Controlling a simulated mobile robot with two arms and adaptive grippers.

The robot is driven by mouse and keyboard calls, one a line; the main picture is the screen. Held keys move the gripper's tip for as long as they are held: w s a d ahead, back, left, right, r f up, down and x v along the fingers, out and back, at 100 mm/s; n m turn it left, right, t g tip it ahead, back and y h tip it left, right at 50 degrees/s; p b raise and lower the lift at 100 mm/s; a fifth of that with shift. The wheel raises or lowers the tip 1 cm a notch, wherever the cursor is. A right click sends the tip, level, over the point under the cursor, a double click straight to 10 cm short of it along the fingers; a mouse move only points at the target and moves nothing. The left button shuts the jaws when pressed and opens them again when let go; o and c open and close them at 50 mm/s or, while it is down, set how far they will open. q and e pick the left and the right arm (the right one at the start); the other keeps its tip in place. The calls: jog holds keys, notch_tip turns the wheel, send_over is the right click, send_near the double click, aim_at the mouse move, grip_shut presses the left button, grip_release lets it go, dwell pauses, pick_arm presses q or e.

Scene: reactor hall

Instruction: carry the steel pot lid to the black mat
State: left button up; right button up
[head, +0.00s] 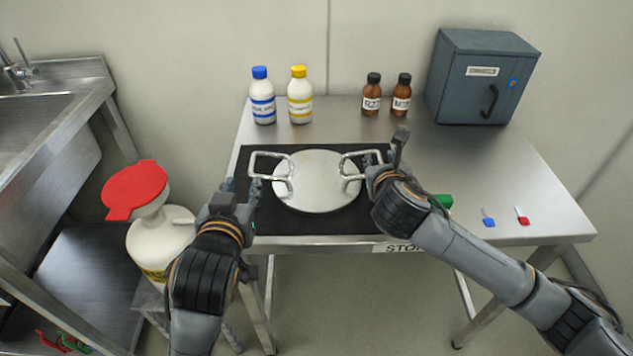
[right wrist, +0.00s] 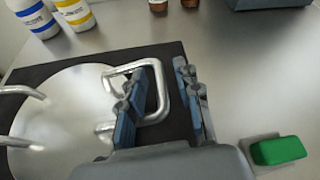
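The steel pot lid (head: 316,183) is a round, shiny disc with a looped handle on each side. It appears to lie flat on the black mat (head: 335,224), inside the mat's edges. My left gripper (head: 242,187) is open, its fingers apart at the outer end of the left handle. My right gripper (head: 378,160) is at the right handle. In the right wrist view its fingers (right wrist: 165,100) are spread, with the outer bar of the handle between them and gaps showing. The lid (right wrist: 65,110) is partly cut off there.
White bottles with blue (head: 263,98) and yellow (head: 300,97) caps, two brown bottles (head: 371,95) and a grey cabinet (head: 484,77) stand at the back. A green block (right wrist: 278,150) and blue (head: 488,218) and red (head: 522,216) tags lie right. The table's right side is mostly free.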

pick_arm(q)
jog(key=shift+s, duration=0.3)
pick_arm(e)
jog(key=shift+s+r, duration=0.1)
jog(key=shift+s, duration=0.15)
pick_arm(q)
jog(key=shift+r, duration=0.1)
pick_arm(e)
jog(key=v, duration=1.1)
jog(key=shift+s, duration=0.2)
jog(key=shift+r, duration=0.1)
pick_arm(q)
jog(key=o, duration=1.1)
